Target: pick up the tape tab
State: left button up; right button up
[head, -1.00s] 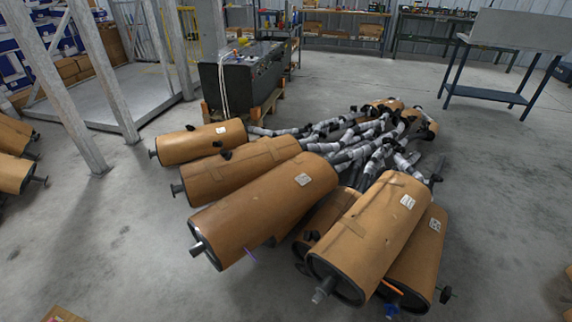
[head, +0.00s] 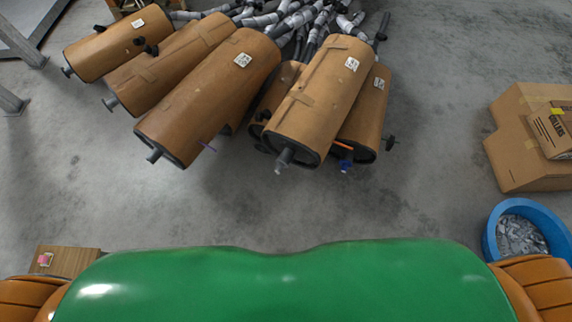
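Several brown-wrapped mufflers (head: 205,95) lie on the concrete floor ahead. A thin purple strip (head: 207,145) sticks out at the near end of the large left-middle muffler. A small orange strip (head: 344,145) shows at the near end of the right mufflers, with a small blue piece (head: 346,164) just below it. I cannot tell for certain which of these is the tape tab. Neither of my grippers is in view.
Cardboard boxes (head: 515,140) stand at the right, one with a yellow patch on top. Below them is a blue round tub (head: 493,238) holding grey scraps. A small brown box (head: 75,261) with a pink patch sits at the lower left. The floor before the mufflers is clear.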

aim_at(45, 260)
jog(key=u, duration=2.65)
jog(key=z, duration=3.1)
jog(key=u, duration=3.15)
